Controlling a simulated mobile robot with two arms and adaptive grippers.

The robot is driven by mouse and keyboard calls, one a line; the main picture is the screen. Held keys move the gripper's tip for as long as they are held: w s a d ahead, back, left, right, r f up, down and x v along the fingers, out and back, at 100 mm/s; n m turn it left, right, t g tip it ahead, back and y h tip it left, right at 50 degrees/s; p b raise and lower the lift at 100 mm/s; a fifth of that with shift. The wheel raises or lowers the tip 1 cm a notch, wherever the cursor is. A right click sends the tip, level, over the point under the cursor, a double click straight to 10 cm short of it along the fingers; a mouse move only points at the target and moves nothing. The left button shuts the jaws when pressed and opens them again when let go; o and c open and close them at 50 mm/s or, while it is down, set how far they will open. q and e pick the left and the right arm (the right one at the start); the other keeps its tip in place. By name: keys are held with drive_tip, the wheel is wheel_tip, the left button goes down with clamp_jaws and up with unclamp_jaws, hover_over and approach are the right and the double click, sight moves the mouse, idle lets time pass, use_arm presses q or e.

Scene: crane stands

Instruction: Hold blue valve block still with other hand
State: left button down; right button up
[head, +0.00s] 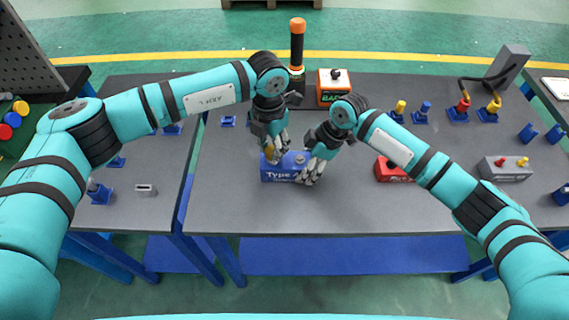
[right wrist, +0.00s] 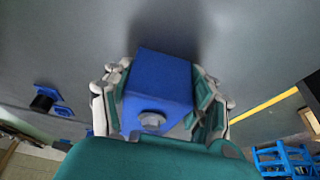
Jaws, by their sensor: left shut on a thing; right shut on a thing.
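The blue valve block (head: 276,175), marked "Type", lies on the dark grey table near the middle of the head view. My right gripper (head: 309,176) is shut on the block's right end. In the right wrist view the blue block (right wrist: 158,85) sits between the fingers, with a grey round fitting (right wrist: 152,121) on its near face. My left gripper (head: 273,150) points down over the block's left top. It is shut on a small yellow part (head: 271,154), mostly hidden by the fingers; I cannot tell whether that part is seated in the block.
A red block (head: 391,170) lies to the right and a grey block (head: 505,169) farther right. An orange-and-white box (head: 333,87) and an orange-topped post (head: 297,45) stand behind. Yellow, blue and red fittings on stands line the back right. The table front is clear.

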use_arm(q)
drive_tip(key=shift+d+r, duration=0.1)
drive_tip(key=n, duration=0.5)
idle(0.4)
drive_tip(key=shift+n, duration=1.2)
drive_tip(key=n, duration=0.3)
drive_tip(key=shift+r, duration=0.1)
drive_tip(key=shift+n, duration=0.7)
drive_tip(key=n, duration=0.3)
drive_tip(key=shift+n, duration=0.4)
